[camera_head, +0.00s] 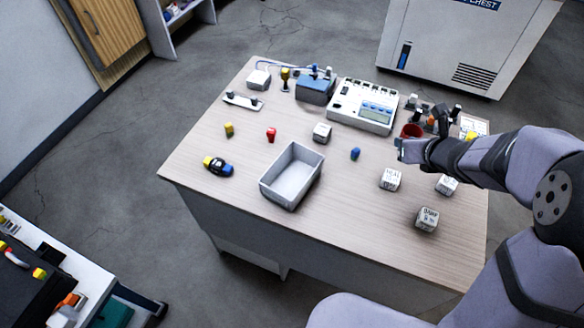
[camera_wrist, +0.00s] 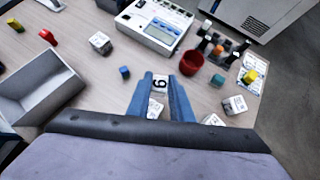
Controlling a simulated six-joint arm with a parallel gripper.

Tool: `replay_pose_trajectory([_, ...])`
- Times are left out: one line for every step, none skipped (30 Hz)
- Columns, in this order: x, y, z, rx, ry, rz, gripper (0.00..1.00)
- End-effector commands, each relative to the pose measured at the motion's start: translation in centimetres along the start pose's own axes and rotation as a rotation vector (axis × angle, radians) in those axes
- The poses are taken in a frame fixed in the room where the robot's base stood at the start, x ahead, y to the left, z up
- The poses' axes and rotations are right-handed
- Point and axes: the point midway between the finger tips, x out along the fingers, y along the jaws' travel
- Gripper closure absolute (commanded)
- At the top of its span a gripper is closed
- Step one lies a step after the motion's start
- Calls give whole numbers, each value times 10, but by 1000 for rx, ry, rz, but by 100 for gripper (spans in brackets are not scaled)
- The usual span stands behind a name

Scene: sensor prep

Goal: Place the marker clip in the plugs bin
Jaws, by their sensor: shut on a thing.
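My gripper (camera_head: 402,149) is over the right part of the table, to the right of the bin. In the wrist view my gripper (camera_wrist: 160,78) is shut on a small white piece with a black digit on it, which looks like the marker clip (camera_wrist: 158,86). The piece sits between the two blue fingers; its lower part is hidden. The only open bin in view, a pale grey rectangular one (camera_head: 268,188), stands at the table's front middle and looks empty. It also shows at the left of the wrist view (camera_wrist: 66,84). No label on it can be read.
White printed cubes (camera_head: 390,179) stand near my gripper, with a red cup (camera_wrist: 191,63) just beyond. A blue plug (camera_head: 355,153) and another white cube (camera_head: 322,131) lie between gripper and bin. A white meter (camera_head: 345,100) stands at the back. Red and yellow pieces lie left.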

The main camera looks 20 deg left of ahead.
Motion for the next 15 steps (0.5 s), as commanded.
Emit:
replay_pose_trajectory([5,11,3,-23,-1,26,100])
replay_pose_trajectory([8,18,5,-39,-3,43,100])
replay_pose_trajectory([12,28,7,-59,-3,65,100])
replay_pose_trajectory([14,36,9,-74,-4,83,100])
replay_pose_trajectory([17,45,11,-93,-4,102,100])
replay_pose_trajectory([21,58,13,-118,-5,129,100])
replay_pose_trajectory([24,68,14,-137,-4,152,100])
replay_pose_trajectory([27,80,16,-161,-4,176,100])
replay_pose_trajectory([30,97,17,-192,-3,211,100])
replay_pose_trajectory([33,110,18,-217,-2,237,100])
replay_pose_trajectory([35,124,18,-242,-2,265,100])
replay_pose_trajectory([37,142,18,-275,1,301,100])
replay_pose_trajectory([39,155,18,-299,3,326,100])
replay_pose_trajectory([40,167,18,-322,5,350,100])
replay_pose_trajectory([41,183,17,-349,7,380,100])
